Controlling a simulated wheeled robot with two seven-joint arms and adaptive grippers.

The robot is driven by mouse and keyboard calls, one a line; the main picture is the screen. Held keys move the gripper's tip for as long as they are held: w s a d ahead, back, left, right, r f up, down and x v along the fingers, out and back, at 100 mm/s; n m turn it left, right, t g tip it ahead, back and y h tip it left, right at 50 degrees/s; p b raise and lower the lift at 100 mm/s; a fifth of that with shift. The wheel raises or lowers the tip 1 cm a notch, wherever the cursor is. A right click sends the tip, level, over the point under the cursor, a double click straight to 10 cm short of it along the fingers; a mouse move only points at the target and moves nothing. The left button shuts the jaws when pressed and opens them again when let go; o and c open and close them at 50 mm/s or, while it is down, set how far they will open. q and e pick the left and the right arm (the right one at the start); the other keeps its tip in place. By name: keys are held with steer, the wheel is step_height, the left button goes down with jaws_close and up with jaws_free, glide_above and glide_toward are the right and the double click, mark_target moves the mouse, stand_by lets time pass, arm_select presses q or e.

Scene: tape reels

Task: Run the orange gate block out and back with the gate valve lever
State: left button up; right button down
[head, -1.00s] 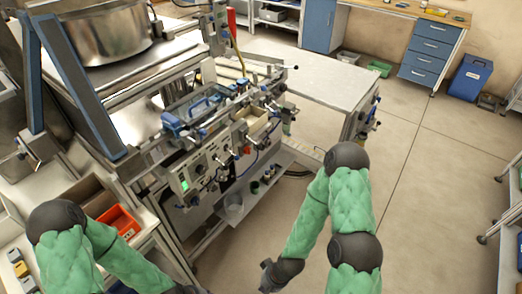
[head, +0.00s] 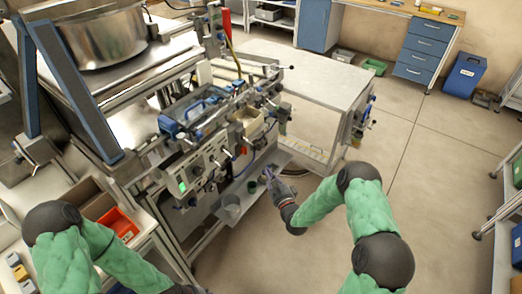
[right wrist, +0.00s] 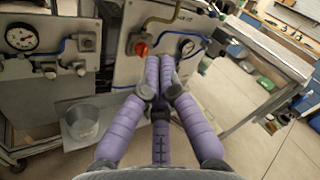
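My right gripper (head: 269,174) is in front of the lower right of the machine panel, over the low shelf, in the head view. In the right wrist view its purple fingers (right wrist: 160,62) come together at the tips, and I see nothing held between them. A red-orange knob (right wrist: 141,48) is on the panel just left of the fingertips; I cannot tell whether it belongs to the gate valve. I cannot clearly pick out the orange gate block or its lever in either view. My left gripper is outside the head view; only its arm shows.
The panel carries a pressure gauge (right wrist: 21,37) and a second gauge (right wrist: 187,47). A metal cup (right wrist: 81,123) stands on the low shelf. A grey table (head: 300,75) extends behind. An orange bin (head: 118,223) is at left.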

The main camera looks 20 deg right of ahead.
mark_target(250, 143)
steer(key=r, duration=0.1)
steer(key=d+r+m+t, duration=0.1)
steer(key=r+m, duration=0.1)
steer(key=shift+w+d+r+t, duration=0.15)
steer(key=shift+w+r+t, duration=0.1)
steer(key=shift+t, duration=0.15)
steer(key=shift+w, duration=0.15)
steer(key=b+x, duration=0.2)
steer(key=x, duration=0.8)
steer(key=shift+s+a+r, duration=0.3)
steer(key=shift+s, duration=0.3)
steer(key=shift+s+a+r, duration=0.3)
steer(key=shift+s, duration=0.3)
steer(key=shift+s+a+r, duration=0.3)
steer(key=shift+s, duration=0.25)
